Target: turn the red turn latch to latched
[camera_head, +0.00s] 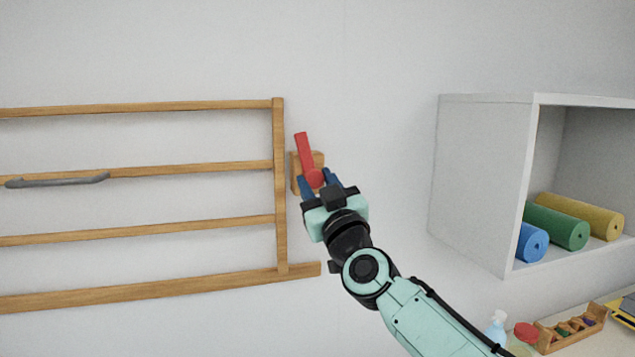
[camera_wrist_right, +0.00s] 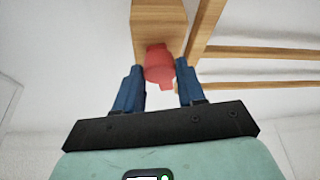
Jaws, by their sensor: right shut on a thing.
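The red turn latch (camera_head: 305,150) is mounted on a small wooden block (camera_head: 319,160) on the wall, just right of the wooden frame's end post. Its bar points up and slightly left from a round red hub. My right gripper (camera_head: 321,184) is at the hub, with one blue finger on each side. In the right wrist view the red hub (camera_wrist_right: 159,66) sits between the blue fingertips, below the wooden block (camera_wrist_right: 158,22). The right gripper is shut on the latch's hub. My left gripper is not in view.
A wooden rail frame (camera_head: 279,190) with a grey handle (camera_head: 58,180) spans the wall at left. A white open cabinet (camera_head: 480,180) with rolled mats (camera_head: 555,225) hangs at right. Below it, a surface holds a bottle (camera_head: 496,328) and a wooden rack (camera_head: 572,330).

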